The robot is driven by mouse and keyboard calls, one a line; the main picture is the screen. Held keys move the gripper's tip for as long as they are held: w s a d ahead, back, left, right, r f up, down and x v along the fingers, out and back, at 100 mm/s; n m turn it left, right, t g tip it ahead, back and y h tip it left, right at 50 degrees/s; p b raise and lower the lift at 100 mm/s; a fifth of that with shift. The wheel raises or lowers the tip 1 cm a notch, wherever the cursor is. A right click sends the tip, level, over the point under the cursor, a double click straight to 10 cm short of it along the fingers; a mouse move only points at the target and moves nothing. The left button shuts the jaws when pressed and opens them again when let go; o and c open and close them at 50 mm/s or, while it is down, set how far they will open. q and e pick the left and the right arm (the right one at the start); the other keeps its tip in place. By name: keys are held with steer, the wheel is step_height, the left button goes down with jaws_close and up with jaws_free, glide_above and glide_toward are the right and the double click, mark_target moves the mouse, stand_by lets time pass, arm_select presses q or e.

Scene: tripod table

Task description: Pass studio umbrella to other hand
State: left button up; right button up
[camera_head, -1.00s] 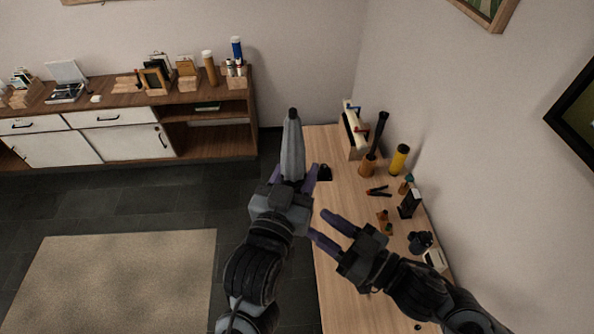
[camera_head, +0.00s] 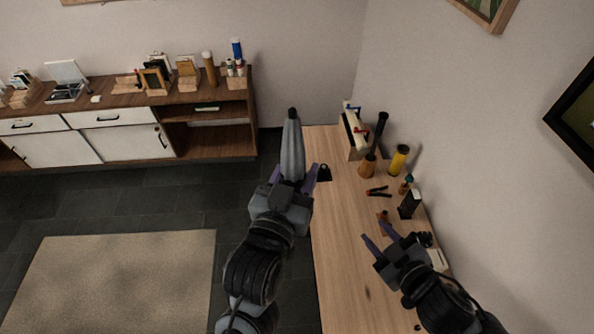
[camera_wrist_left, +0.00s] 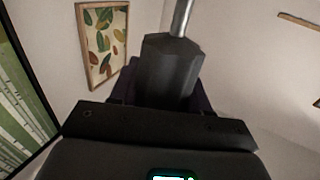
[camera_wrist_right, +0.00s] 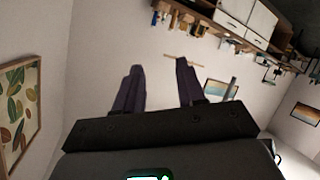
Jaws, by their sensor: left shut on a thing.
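The grey, folded studio umbrella (camera_head: 292,148) stands upright with its dark tip up, in the middle of the head view. My left gripper (camera_head: 290,182) is shut on its lower part and holds it beside the table's left edge. In the left wrist view the umbrella shows as a dark faceted body (camera_wrist_left: 168,68) with a metal shaft above it, between the fingers. My right gripper (camera_head: 377,232) is open and empty over the right part of the table. In the right wrist view its two purple fingers stand apart with nothing between them.
The wooden table (camera_head: 345,225) is clear in its middle. Along its right side stand a yellow cylinder (camera_head: 398,158), a dark tube in a brown holder (camera_head: 368,165), pliers (camera_head: 378,192), a black box (camera_head: 409,204) and a toolbox (camera_head: 354,135). A sideboard (camera_head: 130,120) stands behind.

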steer(key=s+d+f+m+g+h, duration=0.1)
steer(key=s+f+m+g+h, duration=0.2)
steer(key=s+f, duration=1.3)
steer(key=s+m+g, duration=0.1)
steer(key=m+g, duration=0.2)
steer(key=g, duration=0.3)
steer(key=shift+s+d+m+g, duration=0.15)
steer(key=shift+m+g, duration=0.15)
